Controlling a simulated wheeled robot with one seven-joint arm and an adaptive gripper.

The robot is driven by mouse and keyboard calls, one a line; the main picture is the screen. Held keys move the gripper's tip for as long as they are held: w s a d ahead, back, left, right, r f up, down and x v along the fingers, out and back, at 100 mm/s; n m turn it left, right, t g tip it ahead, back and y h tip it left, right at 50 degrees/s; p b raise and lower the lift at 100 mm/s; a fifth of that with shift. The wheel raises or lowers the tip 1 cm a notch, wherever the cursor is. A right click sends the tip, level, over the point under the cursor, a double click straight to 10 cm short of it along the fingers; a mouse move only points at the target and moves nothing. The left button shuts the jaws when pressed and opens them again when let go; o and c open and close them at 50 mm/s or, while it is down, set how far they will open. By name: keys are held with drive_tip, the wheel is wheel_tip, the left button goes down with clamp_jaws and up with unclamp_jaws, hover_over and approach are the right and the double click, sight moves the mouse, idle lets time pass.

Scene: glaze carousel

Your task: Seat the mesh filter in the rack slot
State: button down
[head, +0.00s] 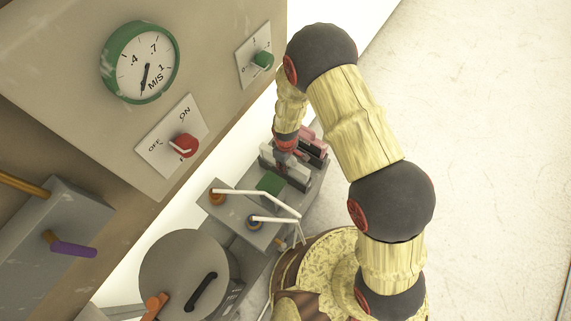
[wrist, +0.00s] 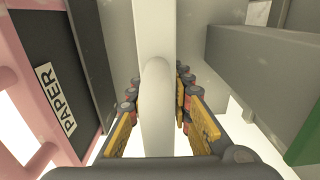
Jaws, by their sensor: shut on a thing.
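My gripper (head: 284,156) points down over the filter rack. In the wrist view its yellow-padded fingers (wrist: 158,95) are shut on the rounded handle of a pale piece (wrist: 155,25), which I take to be the mesh filter; no label on it shows. In the head view this pale piece (head: 270,157) sits under my gripper, partly hidden by it. The grey rack (head: 318,172) lies around and below. Whether the piece is inside a slot or just above one cannot be told.
A pink-framed filter marked PAPER (wrist: 58,100) stands close left of my fingers. A grey wall (wrist: 250,65) and a green block (head: 270,183) are close on the other side. White levers (head: 255,192) and a round lidded drum (head: 185,270) stand nearby. A control panel (head: 165,100) stands left.

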drive_tip(key=shift+r, duration=0.1)
drive_tip(key=c, duration=1.6)
unclamp_jaws()
drive_tip(key=shift+f, duration=0.2)
wheel_tip(320, 180, up, 12)
drive_tip(key=p, duration=0.3)
drive_tip(key=shift+r+p, duration=0.2)
drive_tip(key=shift+p, duration=0.2)
drive_tip(key=shift+r, duration=0.1)
